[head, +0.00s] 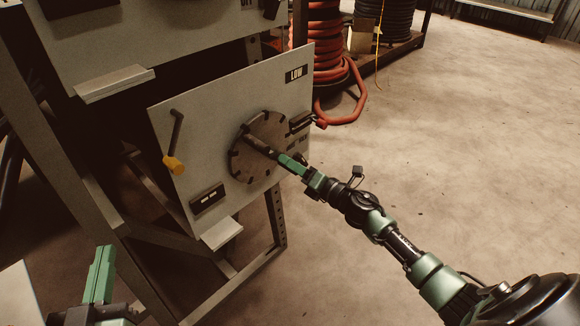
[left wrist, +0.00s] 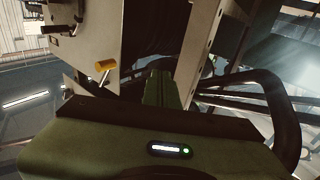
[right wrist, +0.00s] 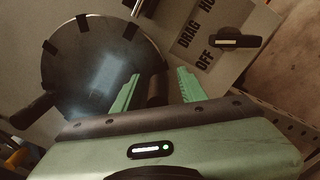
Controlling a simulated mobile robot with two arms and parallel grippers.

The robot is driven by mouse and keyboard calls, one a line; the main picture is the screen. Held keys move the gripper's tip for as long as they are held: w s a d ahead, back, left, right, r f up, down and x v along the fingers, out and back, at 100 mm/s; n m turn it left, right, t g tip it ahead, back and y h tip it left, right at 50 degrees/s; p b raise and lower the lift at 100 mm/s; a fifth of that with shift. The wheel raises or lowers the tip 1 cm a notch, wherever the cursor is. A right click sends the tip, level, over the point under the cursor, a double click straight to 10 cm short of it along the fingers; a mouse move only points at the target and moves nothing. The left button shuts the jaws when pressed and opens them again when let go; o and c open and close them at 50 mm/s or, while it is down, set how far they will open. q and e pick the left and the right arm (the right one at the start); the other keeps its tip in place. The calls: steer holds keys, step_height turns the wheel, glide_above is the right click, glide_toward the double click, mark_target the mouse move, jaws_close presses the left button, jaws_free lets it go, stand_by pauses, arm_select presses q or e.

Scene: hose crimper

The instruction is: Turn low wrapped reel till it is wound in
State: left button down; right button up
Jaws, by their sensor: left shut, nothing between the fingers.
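The panel marked LOW (head: 228,93) carries a round dark disc (head: 262,172) with several dark clips around its rim. A dark handle (head: 258,147) stands out from the disc. My right gripper (head: 288,163) is at the free end of this handle. In the right wrist view its two green fingers (right wrist: 158,88) stand on either side of a dark cylinder, with the disc (right wrist: 95,65) behind; whether they press on it I cannot tell. My left gripper (head: 103,262) is shut and empty at the lower left, away from the panel; its fingers also show in the left wrist view (left wrist: 160,88). The reel's winding is hidden behind the panel.
A crank with a yellow knob (head: 174,165) is on the panel's left part. A small drag lever (head: 300,122) is at its right edge. Metal frame posts (head: 278,215) stand beneath. Red hose (head: 325,60) is coiled behind, one loop low. Floor to the right is clear.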

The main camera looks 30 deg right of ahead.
steer(key=shift+a, duration=0.2)
steer(key=shift+s, duration=0.3)
arm_select(q)
steer(key=f, duration=0.1)
steer(key=f+g, duration=0.1)
steer(key=f, duration=0.1)
steer(key=a+f+g+y+p, duration=0.1)
steer(key=shift+s+f, duration=0.3)
arm_select(e)
steer(key=v, duration=0.7)
steer(key=shift+d, duration=0.25)
steer(key=shift+s, duration=0.1)
